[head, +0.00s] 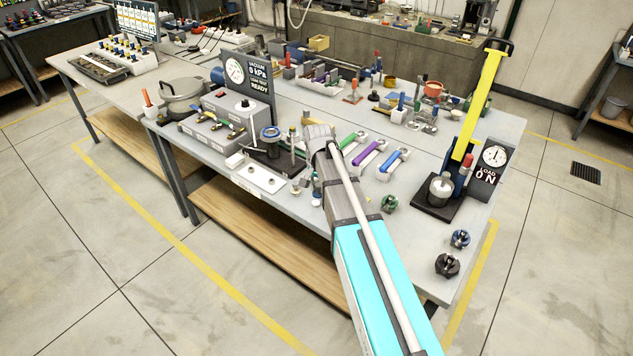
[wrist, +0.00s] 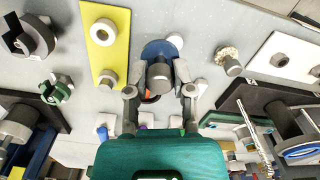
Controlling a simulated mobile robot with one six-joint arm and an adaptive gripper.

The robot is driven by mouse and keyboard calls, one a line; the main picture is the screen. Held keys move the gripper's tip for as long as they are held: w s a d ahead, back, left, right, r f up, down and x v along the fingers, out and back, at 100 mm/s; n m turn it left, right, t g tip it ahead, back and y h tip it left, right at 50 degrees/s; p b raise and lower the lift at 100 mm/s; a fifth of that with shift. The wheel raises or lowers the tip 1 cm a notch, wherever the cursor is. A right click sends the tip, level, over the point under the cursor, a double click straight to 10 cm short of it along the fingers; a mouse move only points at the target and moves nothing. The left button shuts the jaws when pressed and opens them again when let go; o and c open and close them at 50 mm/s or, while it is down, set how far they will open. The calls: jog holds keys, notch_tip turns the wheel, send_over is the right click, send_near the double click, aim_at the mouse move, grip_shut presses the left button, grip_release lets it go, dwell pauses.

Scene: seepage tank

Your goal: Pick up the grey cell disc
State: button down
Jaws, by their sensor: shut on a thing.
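In the wrist view my gripper (wrist: 160,88) reaches over the bench with one finger on each side of a short grey round piece (wrist: 160,72), which I take as the grey cell disc. The jaws are closed in on it. A blue round disc (wrist: 153,47) shows just beyond and around the grey piece. I cannot tell whether the two are joined or whether the piece is clear of the bench. In the head view my gripper (head: 318,138) is over the front of the bench, and my arm hides most of what is under it.
A yellow plate (wrist: 97,73) with pale rings, a green knob (wrist: 62,82) and a dark knob (wrist: 35,35) lie left in the wrist view. A brass-edged knob (wrist: 231,62) and a white plate (wrist: 262,62) are right. In the head view, coloured-handled pieces (head: 392,162) and a load stand (head: 437,207) are right.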

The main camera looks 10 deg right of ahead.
jog(key=s+r+p, duration=0.4)
jog(key=s+r, duration=0.1)
jog(key=s, duration=0.5)
jog(key=shift+s+r+p, duration=0.2)
jog(key=shift+r+p, duration=0.15)
jog(key=shift+s, duration=0.15)
